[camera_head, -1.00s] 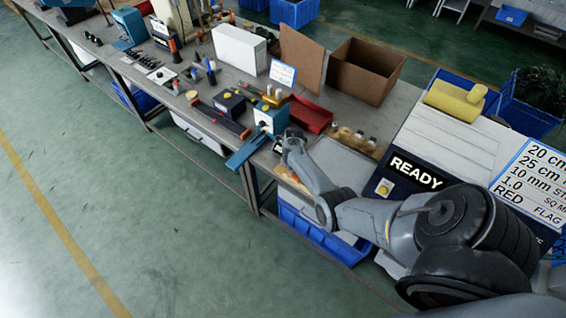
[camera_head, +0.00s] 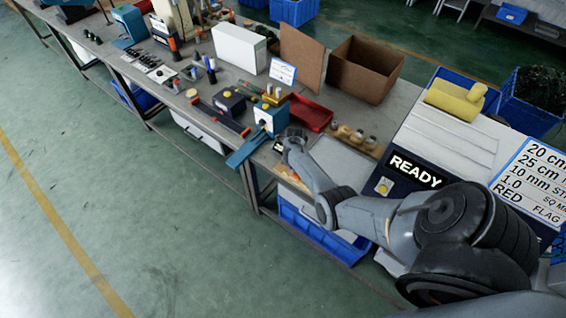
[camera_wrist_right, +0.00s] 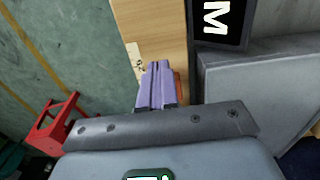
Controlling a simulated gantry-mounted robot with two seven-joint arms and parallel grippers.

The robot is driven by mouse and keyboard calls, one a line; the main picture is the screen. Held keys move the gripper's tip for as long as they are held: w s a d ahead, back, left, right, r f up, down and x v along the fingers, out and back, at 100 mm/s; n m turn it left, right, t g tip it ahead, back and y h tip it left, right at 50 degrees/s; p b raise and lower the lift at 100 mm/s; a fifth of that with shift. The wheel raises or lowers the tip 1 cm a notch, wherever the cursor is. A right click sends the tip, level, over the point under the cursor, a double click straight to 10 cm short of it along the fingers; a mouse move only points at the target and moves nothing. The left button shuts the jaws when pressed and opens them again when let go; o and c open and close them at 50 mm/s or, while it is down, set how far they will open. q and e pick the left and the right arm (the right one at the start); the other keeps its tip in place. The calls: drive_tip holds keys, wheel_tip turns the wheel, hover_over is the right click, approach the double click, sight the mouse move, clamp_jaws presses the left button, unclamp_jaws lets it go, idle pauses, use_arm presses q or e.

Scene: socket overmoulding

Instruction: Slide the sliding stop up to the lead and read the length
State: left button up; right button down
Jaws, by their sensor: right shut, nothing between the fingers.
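My right gripper (camera_head: 293,136) is low over the front of the bench, beside the blue machine. In the right wrist view its purple fingers (camera_wrist_right: 157,84) are shut together with nothing between them, over a pale wooden board (camera_wrist_right: 155,28). An orange-brown piece (camera_wrist_right: 181,86) shows just right of the fingers, partly hidden by them; I cannot tell if it is the sliding stop or if they touch. A cream strip with dark marks (camera_wrist_right: 134,62) lies at the board's left edge. I cannot make out the lead or read a length. My left gripper is not in view.
A blue machine (camera_head: 268,117) with a projecting blue arm (camera_head: 246,150) stands left of my gripper. A red tray (camera_head: 312,115) and cardboard box (camera_head: 366,68) lie behind. A READY panel (camera_head: 415,171) is at right. In the wrist view, a dark lettered panel (camera_wrist_right: 202,38) stands close by.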

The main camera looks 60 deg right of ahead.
drive_tip(key=shift+w, duration=0.1)
drive_tip(key=shift+w+d+b, duration=0.1)
drive_tip(key=shift+w+b, duration=0.3)
drive_tip(key=shift+w, duration=0.1)
wheel_tip(320, 180, up, 7)
drive_tip(key=p, duration=0.7)
idle(0.4)
